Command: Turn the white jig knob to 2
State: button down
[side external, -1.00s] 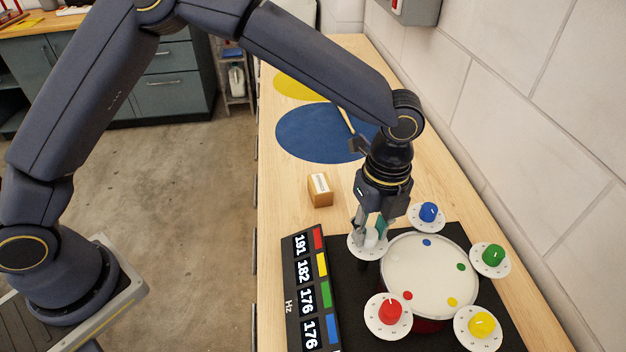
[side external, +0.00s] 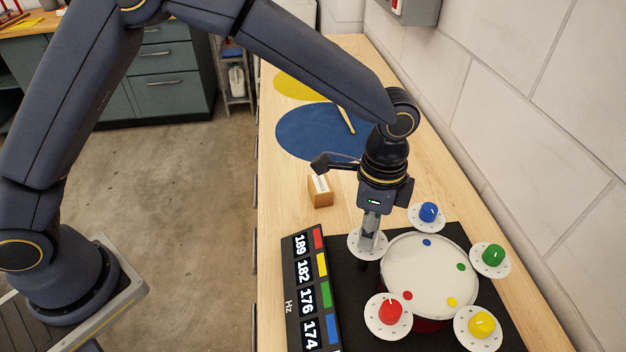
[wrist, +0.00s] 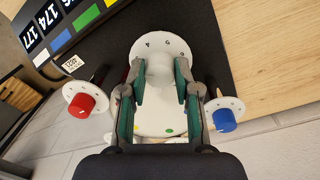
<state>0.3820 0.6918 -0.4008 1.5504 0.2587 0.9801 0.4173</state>
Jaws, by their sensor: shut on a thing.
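The white jig knob (wrist: 160,66) sits on a round white dial plate (wrist: 168,43) with dark digits near its far edge. My gripper (wrist: 158,82) is shut on this knob, with a green-padded finger on each side. In the side external view my gripper (side external: 371,240) points down over the dial plate (side external: 354,247) and hides most of the knob. I cannot read which digit the knob points to.
A drum (side external: 430,275) stands beside the white knob, ringed by red (side external: 390,312), yellow (side external: 482,325), green (side external: 493,255) and blue (side external: 429,212) knobs. The Hz display (side external: 305,285) lies left. A small wooden block (side external: 320,190) stands behind.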

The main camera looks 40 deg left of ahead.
jog(key=n, duration=0.3)
jog(key=shift+n, duration=2.2)
jog(key=c, duration=0.8)
grip_release()
jog(key=r, duration=1.2)
jog(key=shift+w+a, duration=0.1)
jog(key=shift+a, duration=0.15)
